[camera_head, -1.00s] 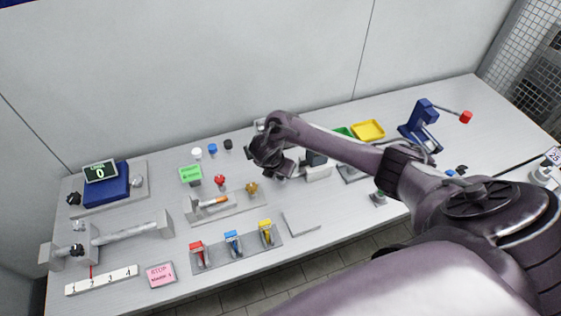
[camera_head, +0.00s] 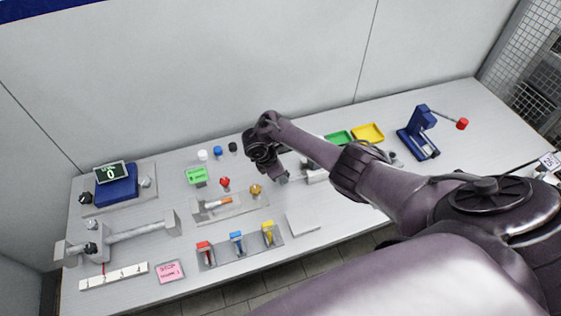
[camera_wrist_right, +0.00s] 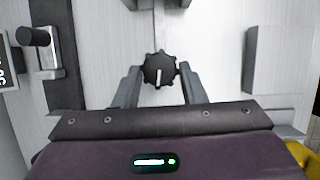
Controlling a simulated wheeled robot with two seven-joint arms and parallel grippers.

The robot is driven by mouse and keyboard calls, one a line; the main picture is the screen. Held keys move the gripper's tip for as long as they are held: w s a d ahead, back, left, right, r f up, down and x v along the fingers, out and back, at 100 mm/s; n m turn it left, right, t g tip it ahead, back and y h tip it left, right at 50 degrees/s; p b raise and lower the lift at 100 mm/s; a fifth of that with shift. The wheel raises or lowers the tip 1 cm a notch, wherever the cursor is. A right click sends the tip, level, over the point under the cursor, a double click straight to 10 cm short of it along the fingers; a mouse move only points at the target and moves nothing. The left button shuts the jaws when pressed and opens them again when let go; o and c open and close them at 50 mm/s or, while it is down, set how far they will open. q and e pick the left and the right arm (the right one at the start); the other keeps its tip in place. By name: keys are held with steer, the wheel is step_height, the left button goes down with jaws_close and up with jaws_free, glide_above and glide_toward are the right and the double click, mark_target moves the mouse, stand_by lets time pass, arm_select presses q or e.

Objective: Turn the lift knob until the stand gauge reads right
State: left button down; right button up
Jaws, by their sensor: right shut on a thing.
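In the right wrist view, a black scalloped knob (camera_wrist_right: 159,68) with a white pointer mark sits between the two fingers of my right gripper (camera_wrist_right: 159,86). The gripper is shut on this knob; the mark points down in the picture. In the head view, my right gripper (camera_head: 282,179) is low over the middle of the bench, and the arm hides the knob and what lies behind it. A dark display (camera_wrist_right: 5,65) is cut off at the left edge of the wrist view; its reading cannot be told. No stand gauge can be clearly identified. My left gripper is out of view.
A brass knob (camera_head: 255,190) and a red knob (camera_head: 225,183) stand left of the gripper. Colored switches (camera_head: 236,241) are in front. A yellow tray (camera_head: 368,132) and a blue press (camera_head: 420,135) are to the right. A flat grey plate (camera_head: 302,225) lies nearby.

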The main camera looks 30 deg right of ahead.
steer(key=shift+w+r, duration=0.15)
stand_by(0.3)
steer(key=o, duration=1)
steer(key=shift+a+r, duration=0.15)
steer(key=v, duration=0.7)
steer(key=shift+r, duration=0.15)
